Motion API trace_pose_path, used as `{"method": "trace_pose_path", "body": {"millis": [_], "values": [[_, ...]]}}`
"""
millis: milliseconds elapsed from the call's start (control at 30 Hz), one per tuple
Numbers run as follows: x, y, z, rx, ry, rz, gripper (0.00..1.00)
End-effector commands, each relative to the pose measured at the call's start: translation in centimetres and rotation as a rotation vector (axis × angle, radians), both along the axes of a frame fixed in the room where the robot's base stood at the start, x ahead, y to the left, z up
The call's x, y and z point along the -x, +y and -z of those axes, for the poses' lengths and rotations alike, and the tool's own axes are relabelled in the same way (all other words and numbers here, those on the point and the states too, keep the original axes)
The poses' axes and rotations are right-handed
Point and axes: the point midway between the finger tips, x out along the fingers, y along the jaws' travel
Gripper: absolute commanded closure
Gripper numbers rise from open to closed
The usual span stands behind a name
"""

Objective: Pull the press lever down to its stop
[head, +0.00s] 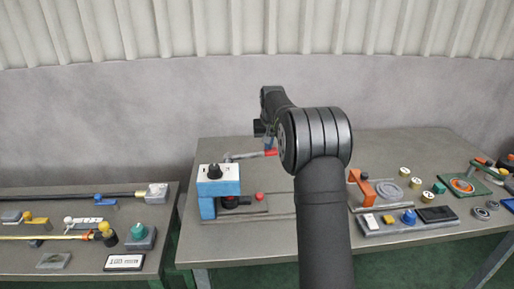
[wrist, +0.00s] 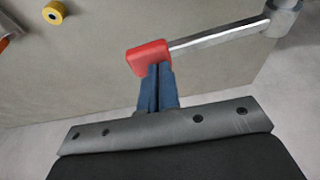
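The press (head: 220,188), a blue frame with a white top and black knob, stands on a flat grey base on the table. Its grey lever (head: 245,156) reaches right, close to level, and ends in a red grip (head: 271,153). In the wrist view the bar of the lever (wrist: 218,36) runs from a round grey hub at upper right to the red grip (wrist: 148,56). My gripper (wrist: 156,72) has its blue fingers together, with their tips at the red grip's lower edge. They look in contact, but a small gap cannot be ruled out. My arm hides part of the table.
A red ball (head: 260,196) sits on the press base. Right of my arm are an orange clamp-like piece (head: 361,187), a grey panel (head: 405,222) and several small round parts. A lower side table (head: 80,265) with tools stands at left.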

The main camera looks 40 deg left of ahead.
Motion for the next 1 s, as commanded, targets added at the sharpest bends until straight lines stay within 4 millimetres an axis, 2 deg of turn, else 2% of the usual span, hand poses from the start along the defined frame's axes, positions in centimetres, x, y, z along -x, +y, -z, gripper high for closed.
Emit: {"method": "trace_pose_path", "body": {"millis": [1000], "values": [[0.08,0.07,1.23,0.001,0.002,0.000,1.00]]}}
